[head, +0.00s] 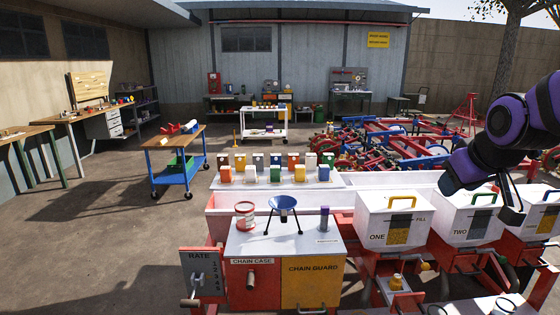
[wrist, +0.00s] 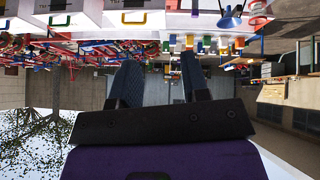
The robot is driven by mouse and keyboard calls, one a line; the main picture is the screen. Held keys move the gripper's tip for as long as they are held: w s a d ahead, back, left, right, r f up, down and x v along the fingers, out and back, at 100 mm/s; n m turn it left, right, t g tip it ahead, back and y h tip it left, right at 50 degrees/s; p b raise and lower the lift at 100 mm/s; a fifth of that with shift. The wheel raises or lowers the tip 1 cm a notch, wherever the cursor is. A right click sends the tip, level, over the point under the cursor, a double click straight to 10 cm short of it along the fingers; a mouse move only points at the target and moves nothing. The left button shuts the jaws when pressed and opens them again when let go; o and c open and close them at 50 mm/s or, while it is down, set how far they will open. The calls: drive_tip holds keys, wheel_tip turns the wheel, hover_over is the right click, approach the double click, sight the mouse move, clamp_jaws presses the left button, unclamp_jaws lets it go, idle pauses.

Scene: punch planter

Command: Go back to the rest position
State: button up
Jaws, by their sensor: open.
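My gripper (wrist: 159,70) shows in the wrist view with its two blue-grey fingers apart and nothing between them. In the head view my purple and black arm comes in from the right edge, bent above the white box marked TWO (head: 468,218). The dark gripper end hangs low by that box's right side, partly hidden by my arm, and I cannot tell there whether it touches the box. The wrist view is upside down, with the planter at its top and sky at the lower left.
The white box marked ONE (head: 385,222) stands left of TWO; another white box (head: 543,205) is at the right edge. Coloured containers line a white table (head: 335,181). The floor at left is open.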

drive_tip(key=s+a+r+m+g, duration=0.1)
drive_tip(key=s+a, duration=0.1)
drive_tip(key=s, duration=0.7)
drive_tip(key=s+a+r+m+g, duration=0.1)
drive_tip(key=s+a, duration=0.1)
drive_tip(key=s, duration=0.7)
drive_tip(key=shift+s+r+y, duration=0.2)
drive_tip(key=shift+r+y, duration=0.1)
drive_tip(key=shift+r, duration=0.1)
